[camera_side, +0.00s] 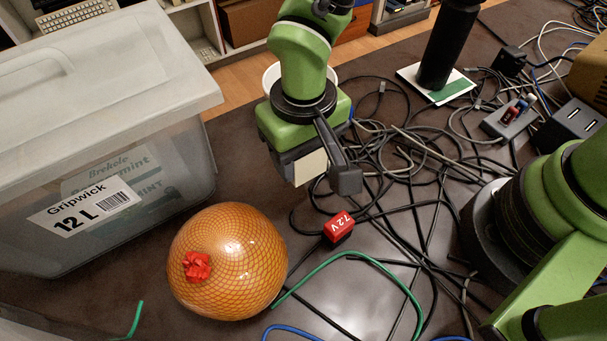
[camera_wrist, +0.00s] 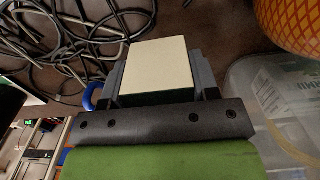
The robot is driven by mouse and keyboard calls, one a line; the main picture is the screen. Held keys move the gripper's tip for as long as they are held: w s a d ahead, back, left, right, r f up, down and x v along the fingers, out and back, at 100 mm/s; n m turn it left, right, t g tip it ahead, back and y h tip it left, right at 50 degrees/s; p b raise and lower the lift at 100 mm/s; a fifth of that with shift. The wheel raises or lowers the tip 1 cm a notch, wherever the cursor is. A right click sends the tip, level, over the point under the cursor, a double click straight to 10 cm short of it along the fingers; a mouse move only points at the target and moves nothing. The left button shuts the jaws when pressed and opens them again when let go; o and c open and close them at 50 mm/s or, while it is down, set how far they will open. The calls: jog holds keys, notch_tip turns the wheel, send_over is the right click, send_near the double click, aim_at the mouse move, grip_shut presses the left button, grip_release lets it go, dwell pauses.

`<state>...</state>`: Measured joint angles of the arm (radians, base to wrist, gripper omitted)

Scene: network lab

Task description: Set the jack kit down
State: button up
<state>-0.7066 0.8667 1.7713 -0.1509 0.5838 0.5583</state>
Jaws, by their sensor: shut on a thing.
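My gripper (camera_side: 326,174) is shut on the jack kit, a small box with a cream face. The jack kit (camera_wrist: 160,66) sits between the two dark fingers in the wrist view, with a thin green edge below its pale face. In the side view the jack kit (camera_side: 309,167) shows beside the near finger, partly hidden by it. It is held above the dark table, apart from the cables below as far as I can tell.
A netted orange ball (camera_side: 228,262) lies in front of a lidded clear bin (camera_side: 180,165) at left. A red 7.2V block (camera_side: 338,227) and tangled black cables (camera_side: 410,160) lie below and right. Bare table (camera_side: 345,290) shows near the green cable (camera_side: 385,267).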

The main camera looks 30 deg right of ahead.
aim_at(303, 190)
jog(key=shift+f, duration=2.7)
jog(key=o, duration=1)
jog(key=shift+f, duration=0.15)
